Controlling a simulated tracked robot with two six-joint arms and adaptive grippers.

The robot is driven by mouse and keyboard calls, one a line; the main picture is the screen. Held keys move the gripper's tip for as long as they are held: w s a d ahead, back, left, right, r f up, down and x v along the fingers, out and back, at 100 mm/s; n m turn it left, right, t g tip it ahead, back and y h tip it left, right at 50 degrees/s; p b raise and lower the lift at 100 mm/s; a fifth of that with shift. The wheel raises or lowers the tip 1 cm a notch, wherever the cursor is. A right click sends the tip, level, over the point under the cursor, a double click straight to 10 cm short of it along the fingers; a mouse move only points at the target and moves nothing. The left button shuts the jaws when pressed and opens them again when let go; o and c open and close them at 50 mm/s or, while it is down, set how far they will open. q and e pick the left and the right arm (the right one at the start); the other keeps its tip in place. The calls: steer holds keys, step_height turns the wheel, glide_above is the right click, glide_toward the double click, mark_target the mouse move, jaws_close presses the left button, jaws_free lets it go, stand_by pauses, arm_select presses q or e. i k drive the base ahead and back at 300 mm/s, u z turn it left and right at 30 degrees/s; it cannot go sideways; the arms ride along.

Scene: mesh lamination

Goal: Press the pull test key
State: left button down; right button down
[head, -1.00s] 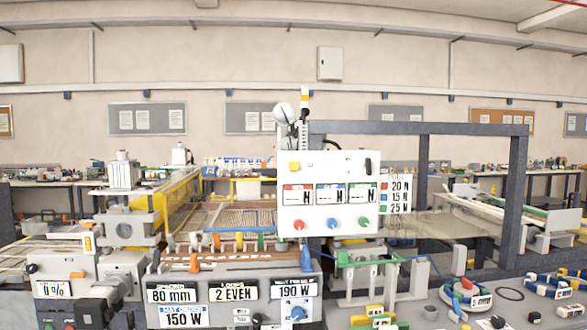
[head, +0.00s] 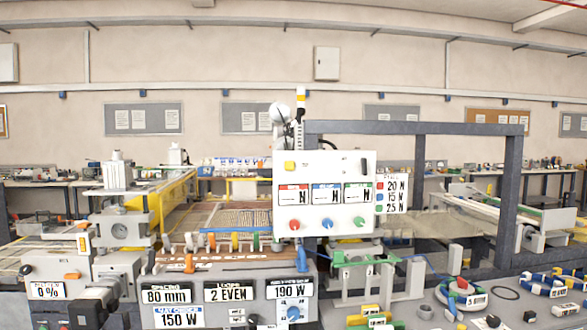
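A white panel (head: 325,190) stands upright at the centre of the head view. It has three displays, each ending in "N", above a red knob (head: 295,225), a blue knob (head: 327,223) and a green knob (head: 359,222). A yellow key (head: 290,166) is at its upper left and a narrow dark element (head: 364,165) at its upper right. I cannot read which one is the pull test key. A side card (head: 392,194) lists 20 N, 15 N and 25 N. Neither gripper shows in the head view.
A grey control box (head: 228,292) with labels "80 mm", "2 EVEN", "190 W" and "150 W" stands below left of the panel. A dark frame (head: 511,190) rises at the right. A grey bench (head: 420,314) at the lower right holds cable coils and coloured blocks.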

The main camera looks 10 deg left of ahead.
mark_target(289, 165)
steer(key=z, duration=0.1)
steer(key=i, duration=1)
steer(key=u, duration=0.1)
